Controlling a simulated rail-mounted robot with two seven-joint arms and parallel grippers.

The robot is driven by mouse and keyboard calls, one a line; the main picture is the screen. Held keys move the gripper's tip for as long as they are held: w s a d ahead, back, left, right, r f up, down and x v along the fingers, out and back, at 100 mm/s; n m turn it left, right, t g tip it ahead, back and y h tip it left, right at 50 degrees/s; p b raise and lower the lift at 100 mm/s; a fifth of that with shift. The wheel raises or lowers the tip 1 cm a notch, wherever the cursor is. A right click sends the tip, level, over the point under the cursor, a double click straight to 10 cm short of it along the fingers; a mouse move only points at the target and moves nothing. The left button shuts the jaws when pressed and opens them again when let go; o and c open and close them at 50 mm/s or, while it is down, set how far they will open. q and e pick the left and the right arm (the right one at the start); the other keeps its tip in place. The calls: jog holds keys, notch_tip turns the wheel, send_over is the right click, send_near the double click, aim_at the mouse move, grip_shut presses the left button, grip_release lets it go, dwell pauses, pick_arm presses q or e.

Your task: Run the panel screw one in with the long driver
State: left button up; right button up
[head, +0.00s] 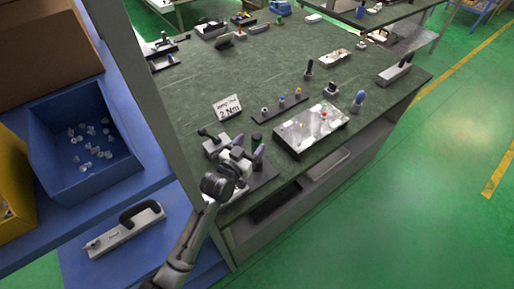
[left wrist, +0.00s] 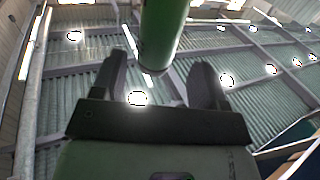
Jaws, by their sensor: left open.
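My left gripper (head: 242,156) is at the near left corner of the bench. In the left wrist view its two fingers (left wrist: 160,82) are apart, with a green cylinder (left wrist: 163,35) in the gap between them or beyond it. I cannot tell whether they touch it. In the head view a blue-grey handle (head: 259,154) stands close beside the gripper, and a dark green cap (head: 256,136) is just behind. A pale panel unit (head: 312,128) with a red part on top lies to the right. I cannot make out the panel screws, nor which tool is the long driver. My right gripper is not in view.
A "2 Nm" sign (head: 227,107) and a rack of small coloured handles (head: 280,107) stand behind. A blue handle (head: 358,100) stands right of the panel. A blue bin (head: 83,150) of small pale parts and a shelf post (head: 140,80) are at left. The bench's middle is clear.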

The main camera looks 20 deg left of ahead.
aim_at(260, 135)
pick_arm(q)
jog(key=w, duration=0.2)
jog(key=w+d, duration=0.1)
jog(key=w, duration=0.1)
jog(key=shift+w+d+f+b, duration=0.1)
jog(key=shift+d+b, duration=0.05)
jog(key=shift+b, duration=0.2)
jog(key=shift+w, duration=0.45)
grip_shut()
